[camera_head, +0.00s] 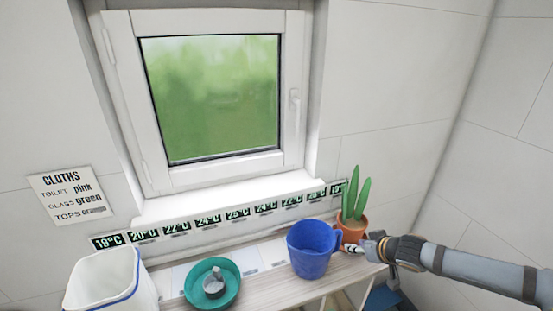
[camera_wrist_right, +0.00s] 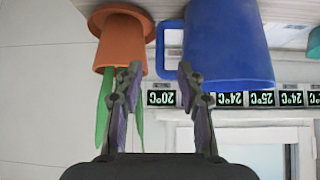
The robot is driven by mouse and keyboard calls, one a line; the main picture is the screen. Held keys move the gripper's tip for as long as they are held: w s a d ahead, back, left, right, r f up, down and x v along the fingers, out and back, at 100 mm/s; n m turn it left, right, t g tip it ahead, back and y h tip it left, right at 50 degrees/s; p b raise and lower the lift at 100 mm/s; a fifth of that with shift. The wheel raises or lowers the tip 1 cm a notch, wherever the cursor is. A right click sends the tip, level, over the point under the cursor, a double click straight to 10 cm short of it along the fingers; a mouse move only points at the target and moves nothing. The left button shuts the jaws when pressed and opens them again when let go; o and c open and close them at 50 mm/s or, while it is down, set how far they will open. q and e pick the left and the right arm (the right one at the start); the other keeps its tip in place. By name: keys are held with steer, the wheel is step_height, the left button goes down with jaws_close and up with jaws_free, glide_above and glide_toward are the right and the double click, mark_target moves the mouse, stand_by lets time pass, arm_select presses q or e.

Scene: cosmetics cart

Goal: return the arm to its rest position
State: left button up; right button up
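My right arm comes in from the right in the head view. Its gripper (camera_head: 352,247) is beside the handle side of a blue mug (camera_head: 311,250), in front of a potted plant. In the right wrist view, which is upside down, the two fingers (camera_wrist_right: 160,72) stand apart with nothing clamped between them. The blue mug (camera_wrist_right: 228,45) and its handle (camera_wrist_right: 170,24) appear just beyond the fingertips; I cannot tell whether they touch. The orange pot (camera_wrist_right: 121,42) is beyond the other finger. My left gripper is not in view.
A wooden shelf (camera_head: 262,285) bears the mug, a teal dish (camera_head: 230,292) with a grey piece in it, and a white bin (camera_head: 105,285) at left. The plant (camera_head: 355,195) stands by the wall. Temperature labels (camera_head: 207,220) line the wall under the window (camera_head: 212,100).

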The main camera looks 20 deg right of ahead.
steer(key=s+a+f+g+h, duration=0.1)
steer(key=s+a+f+g, duration=0.25)
steer(key=s+a, duration=0.45)
steer(key=s+a+f+g, duration=0.2)
steer(key=s+a+f, duration=0.3)
steer(key=s, duration=0.6)
step_height(320, 180, down, 27)
steer(key=s+d+g+b, duration=0.1)
steer(key=s+b, duration=0.1)
steer(key=s, duration=0.1)
steer(key=s+d+f+g, duration=0.1)
steer(key=s+f, duration=1.6)
steer(key=s, duration=0.1)
steer(key=shift+d+b, duration=0.25)
steer(key=shift+b, duration=0.1)
